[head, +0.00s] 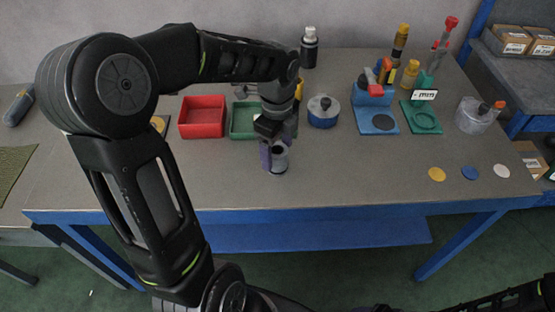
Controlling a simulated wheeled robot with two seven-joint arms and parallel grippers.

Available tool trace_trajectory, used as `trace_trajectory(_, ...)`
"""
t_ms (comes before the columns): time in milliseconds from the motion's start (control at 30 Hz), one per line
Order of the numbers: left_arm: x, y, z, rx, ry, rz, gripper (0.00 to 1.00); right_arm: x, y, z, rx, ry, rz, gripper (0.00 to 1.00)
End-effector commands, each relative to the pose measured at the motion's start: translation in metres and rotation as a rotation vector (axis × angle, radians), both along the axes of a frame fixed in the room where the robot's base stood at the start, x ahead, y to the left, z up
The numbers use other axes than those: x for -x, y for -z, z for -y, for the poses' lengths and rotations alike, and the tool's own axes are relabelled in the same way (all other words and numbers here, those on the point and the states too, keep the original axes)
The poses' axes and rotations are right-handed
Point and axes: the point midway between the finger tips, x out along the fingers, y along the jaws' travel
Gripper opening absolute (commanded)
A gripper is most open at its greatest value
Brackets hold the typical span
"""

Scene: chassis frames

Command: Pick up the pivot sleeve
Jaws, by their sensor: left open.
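The pivot sleeve, a grey hollow cylinder (280,158), stands upright on the workbench near the middle of the head view. My left gripper (270,150) points down at it from above. One purple-grey finger shows on the sleeve's left side, and the sleeve appears to be between or right beside the fingers. The gripper is open. Whether the fingers touch the sleeve cannot be seen. My right gripper is not in view; only a part of my right arm shows at the lower right.
A red tray (202,132) and a green tray (242,133) stand behind to the left. A blue round container (322,121), a blue stand (378,124), a green stand (425,128) and a clear jar (473,121) are to the right. Yellow (437,174), blue and white discs lie front right.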

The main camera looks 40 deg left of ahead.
Motion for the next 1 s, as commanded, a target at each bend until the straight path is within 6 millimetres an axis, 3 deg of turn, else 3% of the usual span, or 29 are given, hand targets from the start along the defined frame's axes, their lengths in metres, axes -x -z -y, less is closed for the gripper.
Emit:
trace_trajectory(333, 0.000, 0.044, 0.000, 0.000, 0.001, -0.004, 0.72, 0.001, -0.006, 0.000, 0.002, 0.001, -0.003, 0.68)
trace_trajectory(933, 0.000, 0.044, 0.000, 0.000, 0.000, -0.001, 0.72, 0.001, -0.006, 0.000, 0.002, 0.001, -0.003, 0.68)
trace_trajectory(1000, 0.000, 0.044, 0.000, 0.000, 0.001, -0.001, 0.67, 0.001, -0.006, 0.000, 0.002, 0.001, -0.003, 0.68)
